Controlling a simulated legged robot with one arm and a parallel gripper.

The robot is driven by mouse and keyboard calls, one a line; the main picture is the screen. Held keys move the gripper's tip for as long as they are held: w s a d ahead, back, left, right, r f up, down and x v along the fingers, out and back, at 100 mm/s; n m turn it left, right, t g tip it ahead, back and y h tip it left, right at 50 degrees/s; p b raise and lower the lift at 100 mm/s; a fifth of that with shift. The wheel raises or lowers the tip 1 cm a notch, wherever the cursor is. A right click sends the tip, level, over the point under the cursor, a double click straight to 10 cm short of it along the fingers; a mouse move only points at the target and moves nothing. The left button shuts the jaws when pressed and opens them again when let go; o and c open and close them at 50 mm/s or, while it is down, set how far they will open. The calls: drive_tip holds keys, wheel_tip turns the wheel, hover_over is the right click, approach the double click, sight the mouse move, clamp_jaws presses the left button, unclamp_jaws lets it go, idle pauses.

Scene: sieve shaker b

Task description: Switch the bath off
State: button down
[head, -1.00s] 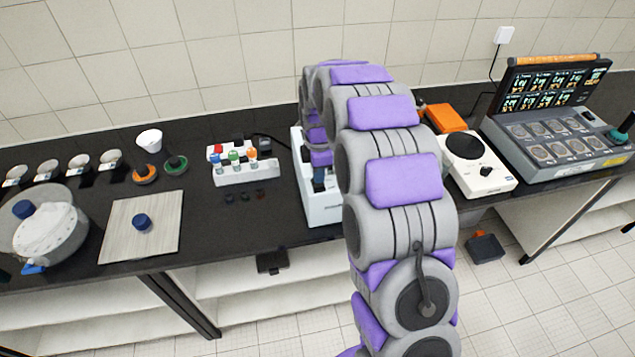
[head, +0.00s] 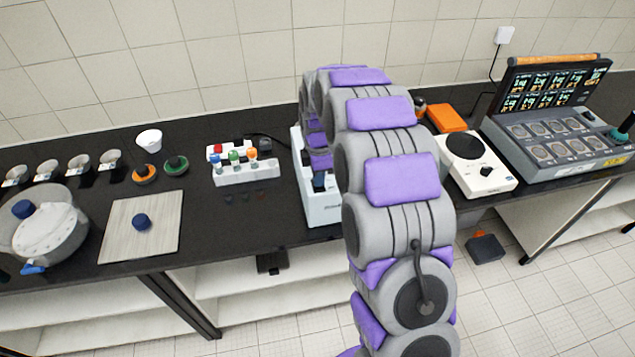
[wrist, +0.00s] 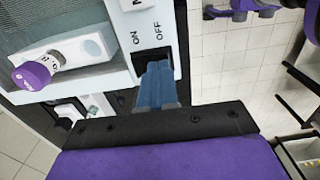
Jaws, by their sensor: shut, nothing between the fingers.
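The bath is a pale box (head: 322,208) on the dark bench in the head view, partly hidden behind my arm. In the wrist view its white panel (wrist: 130,22) carries the labels ON and OFF. A dark switch recess (wrist: 145,72) lies beside these labels, largely covered by my fingers. My gripper (wrist: 155,70) is shut and empty, its blue fingertips at the recess, closer to the OFF side. I cannot tell whether they touch the switch, or which way it is set. A purple knob (wrist: 32,75) sits to the left.
A rack with coloured caps (head: 245,172) stands left of the bath. A white hotplate-like device (head: 478,165) and an orange box (head: 447,118) are to the right. A grey console with a screen (head: 555,130) stands at the far right.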

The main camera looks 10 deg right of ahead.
drive_tip(key=shift+f, duration=0.3)
drive_tip(key=shift+r, duration=0.1)
drive_tip(key=shift+r+p, duration=1.15)
drive_tip(key=shift+r, duration=2.3)
drive_tip(key=s+r+m+b, duration=0.2)
drive_tip(key=s+m, duration=0.2)
drive_tip(key=s, duration=0.6)
drive_tip(key=s+r+m+b, duration=0.25)
drive_tip(key=s+m, duration=0.25)
drive_tip(key=s, duration=0.6)
drive_tip(key=s+f+m+g+b, duration=0.1)
drive_tip(key=s+f+m+b, duration=0.2)
drive_tip(key=s+m, duration=0.6)
drive_tip(key=s, duration=1.2)
drive_tip(key=shift+f+g, duration=0.35)
drive_tip(key=shift+g, duration=0.05)
